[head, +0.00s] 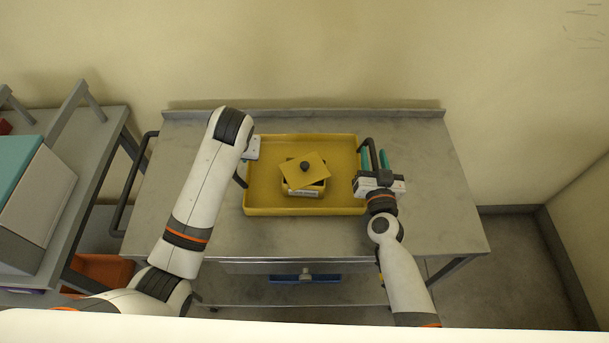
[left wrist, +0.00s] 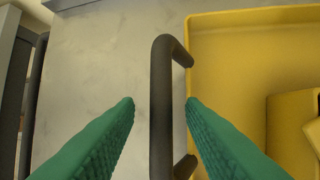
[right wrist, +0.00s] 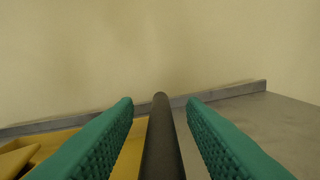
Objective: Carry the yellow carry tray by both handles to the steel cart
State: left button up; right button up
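The yellow carry tray (head: 265,205) sits on the top of the steel cart (head: 430,215). In it stands a small yellow box (head: 304,190) with a label, its knobbed lid (head: 303,168) lying askew. My left gripper (left wrist: 160,102) is open, with its green fingers on either side of the tray's left dark handle (left wrist: 161,90); in the head view my forearm largely hides it. My right gripper (head: 374,160) is open at the tray's right handle (head: 369,148). In the right wrist view the handle bar (right wrist: 161,140) runs between the parted fingers, with gaps both sides.
A grey bench or cart (head: 95,150) with a teal-and-white box (head: 30,195) stands at the left. An orange bin (head: 105,270) is below it. The cart has a raised back edge (head: 300,113) against the wall. Its top is bare right of the tray.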

jog(key=shift+s, duration=0.3)
jog(key=s, duration=1.1)
jog(key=shift+s+d, duration=0.25)
jog(key=shift+d, duration=0.05)
pick_arm(q)
jog(key=v, duration=0.8)
jog(key=shift+r, duration=0.35)
jog(key=shift+s, duration=0.1)
